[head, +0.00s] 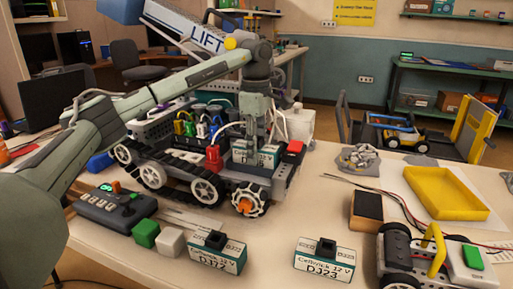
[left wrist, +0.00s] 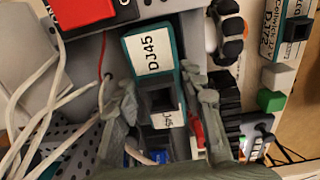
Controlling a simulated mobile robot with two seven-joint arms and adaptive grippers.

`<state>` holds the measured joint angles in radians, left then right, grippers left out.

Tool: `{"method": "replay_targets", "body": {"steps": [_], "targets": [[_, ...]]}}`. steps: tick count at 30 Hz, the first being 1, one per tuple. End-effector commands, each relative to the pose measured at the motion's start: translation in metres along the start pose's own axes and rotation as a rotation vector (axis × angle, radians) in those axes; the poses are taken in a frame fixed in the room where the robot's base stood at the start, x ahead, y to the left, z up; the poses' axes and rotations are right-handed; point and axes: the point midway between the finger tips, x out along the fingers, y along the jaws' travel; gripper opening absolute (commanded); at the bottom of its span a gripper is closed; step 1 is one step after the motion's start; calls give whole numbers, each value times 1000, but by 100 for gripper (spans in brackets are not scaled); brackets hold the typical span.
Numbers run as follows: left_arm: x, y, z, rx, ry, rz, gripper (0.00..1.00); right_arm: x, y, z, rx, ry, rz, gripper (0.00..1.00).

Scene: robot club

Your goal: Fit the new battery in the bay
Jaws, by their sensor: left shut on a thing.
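A teal and white battery marked DJ45 (left wrist: 149,52) is at the wheeled rover (head: 205,185); its white label also shows in the head view (head: 268,157). My left gripper (head: 256,142) points down over the rover and is shut on the battery's black handle, with one finger on each side in the left wrist view (left wrist: 163,105). The battery's lower part is hidden, so I cannot tell whether it is fully seated in the bay. Two similar batteries, DJ72 (head: 217,252) and DJ23 (head: 325,260), stand on the table. My right gripper is not in view.
A controller (head: 115,208), a green block (head: 146,233) and a white block (head: 171,242) lie at the left. A yellow tray (head: 447,192) and a small rover (head: 405,256) are at the right. Loose white cables (left wrist: 50,100) run beside my left gripper.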

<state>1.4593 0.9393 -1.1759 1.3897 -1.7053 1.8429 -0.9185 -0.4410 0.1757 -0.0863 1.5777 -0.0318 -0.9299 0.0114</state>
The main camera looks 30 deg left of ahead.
Motion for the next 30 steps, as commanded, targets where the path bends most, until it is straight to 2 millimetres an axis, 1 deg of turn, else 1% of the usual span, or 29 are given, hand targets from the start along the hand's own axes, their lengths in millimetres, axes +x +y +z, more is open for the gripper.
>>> {"method": "replay_targets", "body": {"steps": [8, 30], "targets": [[-1, 0, 0, 0, -1, 3, 0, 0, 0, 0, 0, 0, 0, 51], [7, 0, 0, 1, 0, 0, 0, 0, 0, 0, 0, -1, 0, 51]]}}
